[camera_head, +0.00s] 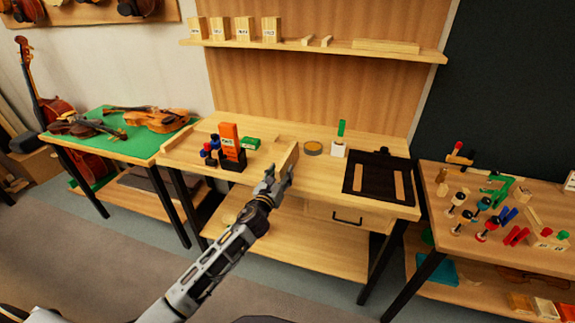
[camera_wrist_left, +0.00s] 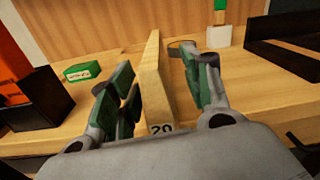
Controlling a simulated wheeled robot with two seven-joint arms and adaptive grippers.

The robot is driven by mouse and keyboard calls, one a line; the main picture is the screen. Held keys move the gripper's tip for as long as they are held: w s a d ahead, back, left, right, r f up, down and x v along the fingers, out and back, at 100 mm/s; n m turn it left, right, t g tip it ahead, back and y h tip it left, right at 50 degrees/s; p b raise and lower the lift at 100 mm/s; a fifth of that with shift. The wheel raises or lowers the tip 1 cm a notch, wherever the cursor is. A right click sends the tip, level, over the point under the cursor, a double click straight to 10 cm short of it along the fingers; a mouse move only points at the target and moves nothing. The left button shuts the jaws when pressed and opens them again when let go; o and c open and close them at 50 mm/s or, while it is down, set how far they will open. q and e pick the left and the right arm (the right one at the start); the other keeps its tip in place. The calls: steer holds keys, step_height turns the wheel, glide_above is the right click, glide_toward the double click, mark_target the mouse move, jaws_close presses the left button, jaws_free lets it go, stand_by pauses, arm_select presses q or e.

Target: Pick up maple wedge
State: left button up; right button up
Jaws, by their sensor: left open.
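The maple wedge (camera_wrist_left: 154,85) is a pale wooden piece marked "20" on its near end, standing on the bench top. In the head view the wedge (camera_head: 288,158) shows just behind my left gripper (camera_head: 275,177). In the left wrist view my left gripper (camera_wrist_left: 160,88) is open, with green-padded fingers on both sides of the wedge. The wedge appears nearer the left finger; I cannot tell whether either finger touches it. My right gripper is not in view.
Left of the wedge are a black block with an orange piece (camera_head: 228,138) and a green box (camera_head: 250,143). Behind right are a round tin (camera_head: 313,148) and a white pot with a green-topped brush (camera_head: 338,149).

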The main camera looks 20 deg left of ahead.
mark_target(282, 165)
arm_select(q)
steer(key=shift+w+a, duration=0.1)
steer(key=shift+w, duration=0.2)
steer(key=shift+w+a+r, duration=0.1)
steer(key=shift+w+r, duration=0.1)
steer(key=shift+w, duration=0.5)
steer(key=shift+w+a+r, duration=0.1)
steer(key=shift+w, duration=1.45)
steer(key=c, duration=0.3)
jaws_close()
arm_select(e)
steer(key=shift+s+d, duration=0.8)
